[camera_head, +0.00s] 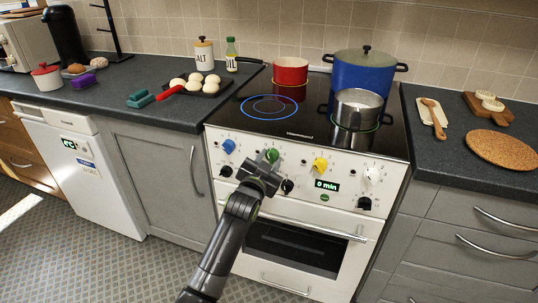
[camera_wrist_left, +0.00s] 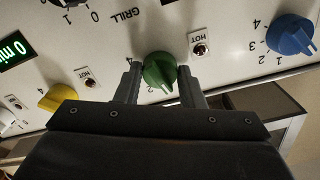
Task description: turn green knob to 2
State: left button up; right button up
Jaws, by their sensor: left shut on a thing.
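The green knob (camera_head: 272,155) is on the white front panel of the stove, between the blue knob and the yellow knob. In the left wrist view the green knob (camera_wrist_left: 160,72) sits between the two fingers of my left gripper (camera_wrist_left: 161,84), which is shut on it. A printed 2 shows beside the knob near the left finger. In the head view my left gripper (camera_head: 266,164) reaches up to the panel and partly hides the knob. My right gripper is not in view.
A blue knob (camera_head: 228,146), a yellow knob (camera_head: 320,164) and a white knob (camera_head: 373,175) share the panel, with black knobs below. The oven handle (camera_head: 300,229) sticks out lower down. Pots, including a blue pot (camera_head: 361,75), stand on the cooktop.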

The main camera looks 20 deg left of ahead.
pick_arm(q)
jog(key=m+p, duration=0.5)
jog(key=shift+r+m, duration=0.2)
jog(key=shift+m, duration=0.1)
jog(key=m+p, duration=0.1)
jog(key=m, duration=0.1)
jog(key=shift+m+p, duration=0.3)
jog(key=shift+p, duration=0.05)
jog(key=shift+f+m+p, duration=0.15)
jog(key=shift+m+p, duration=0.45)
jog(key=shift+m, duration=0.8)
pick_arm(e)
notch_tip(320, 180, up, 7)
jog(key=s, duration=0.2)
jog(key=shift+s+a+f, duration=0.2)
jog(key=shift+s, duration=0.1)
pick_arm(q)
jog(key=o, duration=1)
